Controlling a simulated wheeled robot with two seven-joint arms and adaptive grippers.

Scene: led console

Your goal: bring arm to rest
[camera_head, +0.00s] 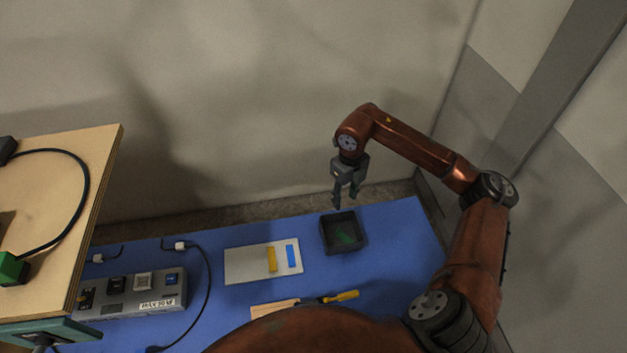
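My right arm comes in from the right and arches over the blue table (395,265). Its gripper (345,202) points down above the back edge of a small black tray (328,246). The fingers look apart, with nothing visible between them. My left gripper is not in view.
A white board (242,268) with a yellow strip (271,260) and a blue strip (292,255) lies left of the tray. A grey console (140,300) with cables stands farther left. A yellow-handled tool (343,296) lies in front. A wooden panel (75,180) rises at left.

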